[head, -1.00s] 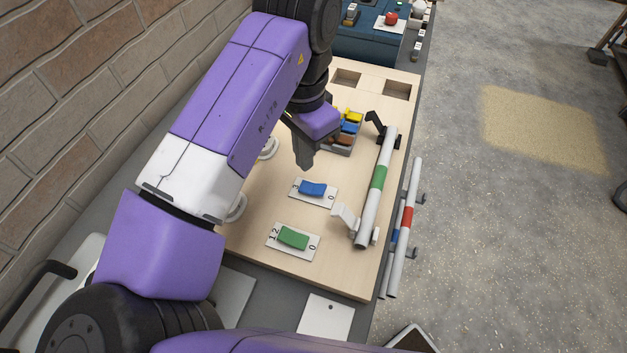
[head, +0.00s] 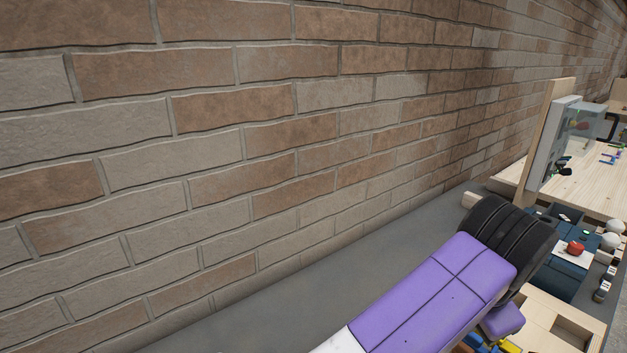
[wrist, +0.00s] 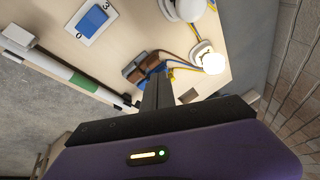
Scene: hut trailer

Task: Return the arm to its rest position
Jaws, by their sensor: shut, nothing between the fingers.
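My arm, purple with a black joint, shows in the lower right of the head view, stretched out over the bench beside the brick wall. My gripper (wrist: 158,92) is not visible in the head view. In the wrist view its dark fingers are together and hold nothing. They point over the wooden board (wrist: 118,52).
A blue rocker switch (wrist: 92,18), a white tube with a green band (wrist: 75,76) and a glowing white round fitting (wrist: 211,62) are around the gripper. The brick wall (head: 240,130) runs along the grey bench (head: 310,275). A blue box (head: 562,270) stands farther along.

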